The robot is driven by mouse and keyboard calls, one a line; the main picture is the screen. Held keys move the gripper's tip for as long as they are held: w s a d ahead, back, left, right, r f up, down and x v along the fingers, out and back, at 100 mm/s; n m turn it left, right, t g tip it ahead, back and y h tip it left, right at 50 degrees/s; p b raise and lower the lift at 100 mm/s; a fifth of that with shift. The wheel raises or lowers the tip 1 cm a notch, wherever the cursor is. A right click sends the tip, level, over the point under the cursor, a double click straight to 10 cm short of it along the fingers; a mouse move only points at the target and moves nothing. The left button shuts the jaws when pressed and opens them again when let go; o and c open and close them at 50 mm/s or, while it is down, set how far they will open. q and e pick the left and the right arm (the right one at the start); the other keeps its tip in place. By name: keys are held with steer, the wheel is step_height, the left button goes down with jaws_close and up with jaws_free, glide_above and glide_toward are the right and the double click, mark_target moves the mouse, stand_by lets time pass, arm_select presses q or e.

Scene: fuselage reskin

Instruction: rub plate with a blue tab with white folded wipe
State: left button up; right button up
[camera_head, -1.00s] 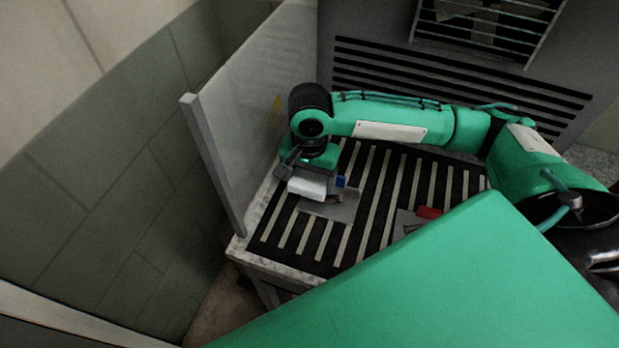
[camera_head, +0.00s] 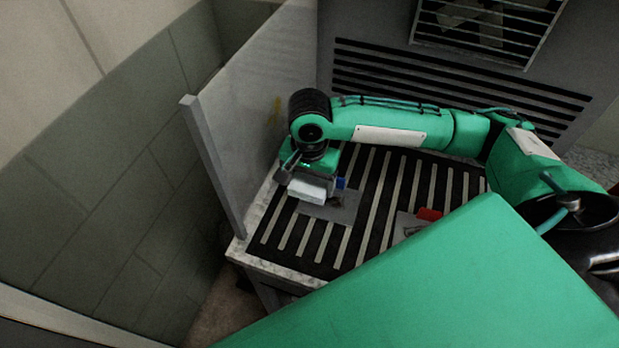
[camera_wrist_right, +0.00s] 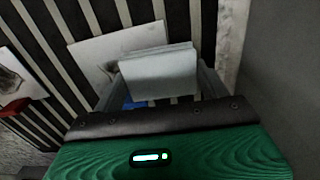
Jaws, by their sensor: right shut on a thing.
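The white folded wipe (camera_head: 306,191) is held in my right gripper (camera_head: 312,181), which is shut on it at the left part of the slatted table. The wipe also shows in the right wrist view (camera_wrist_right: 160,73), between the fingers. The grey plate with a blue tab (camera_head: 338,210) lies flat on the slats under and beside the wipe; its blue tab (camera_head: 341,183) shows just right of the gripper. In the right wrist view the plate (camera_wrist_right: 105,50) has a dark smudge and is partly covered by the wipe. I cannot tell whether wipe and plate touch. My left gripper is not in view.
Another plate, with a red tab (camera_head: 429,214), lies to the right on the slatted table (camera_head: 385,215), partly hidden by my green body. An upright grey panel (camera_head: 250,110) stands close left of the gripper. A vented wall (camera_head: 450,75) is behind the table.

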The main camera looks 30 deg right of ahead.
steer(key=shift+f, duration=0.65)
